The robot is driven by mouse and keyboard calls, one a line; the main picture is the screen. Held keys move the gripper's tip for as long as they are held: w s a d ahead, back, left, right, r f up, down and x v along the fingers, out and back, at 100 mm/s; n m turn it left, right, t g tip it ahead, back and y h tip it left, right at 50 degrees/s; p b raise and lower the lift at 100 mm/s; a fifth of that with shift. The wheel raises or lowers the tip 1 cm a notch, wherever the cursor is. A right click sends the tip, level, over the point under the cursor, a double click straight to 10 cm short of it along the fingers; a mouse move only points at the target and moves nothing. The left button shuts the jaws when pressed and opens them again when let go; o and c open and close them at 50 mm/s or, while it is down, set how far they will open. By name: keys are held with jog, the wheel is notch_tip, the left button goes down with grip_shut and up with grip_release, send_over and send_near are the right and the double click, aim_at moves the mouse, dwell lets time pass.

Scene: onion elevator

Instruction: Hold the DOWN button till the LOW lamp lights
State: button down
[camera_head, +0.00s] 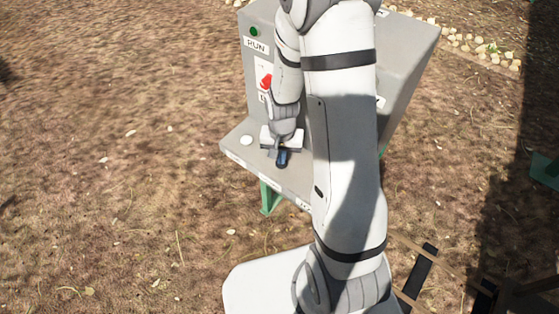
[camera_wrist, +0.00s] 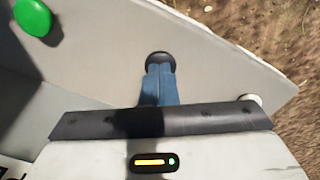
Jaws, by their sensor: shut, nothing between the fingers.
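The grey control box (camera_head: 405,45) has a sloping shelf (camera_head: 238,150) at its front. My gripper (camera_head: 281,160) is shut and empty, its blue fingers pointing down at the shelf. In the wrist view the fingertips (camera_wrist: 161,70) are at a black round button (camera_wrist: 160,58), overlapping it; I cannot tell whether it is pressed. A white button (camera_head: 246,140) is to the left on the shelf and also shows in the wrist view (camera_wrist: 252,99). A green button (camera_wrist: 33,16) is at the wrist view's top left. The DOWN label and LOW lamp cannot be made out; my arm hides much of the panel.
A dark green lamp (camera_head: 254,31) sits above the RUN label (camera_head: 256,46). A red switch (camera_head: 265,80) is below it on the upright panel. The box stands on green legs (camera_head: 268,197). Open dry ground (camera_head: 110,130) lies to the left.

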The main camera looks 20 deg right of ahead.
notch_tip(320, 180, up, 7)
jog(key=p, duration=0.4)
jog(key=shift+p, duration=0.3)
dwell(0.6)
jog(key=s+r+n+t, duration=0.1)
jog(key=s+r, duration=0.3)
jog(key=r, duration=0.4)
jog(key=s+r+n+t, duration=0.1)
jog(key=s+r+n, duration=0.1)
jog(key=s+r, duration=0.3)
jog(key=s+r+n+t, duration=0.1)
jog(key=s+r, duration=0.4)
jog(key=r, duration=0.5)
jog(key=shift+s+a+r+n, duration=0.25)
jog(key=shift+a+r+n, duration=0.05)
jog(key=shift+n, duration=0.1)
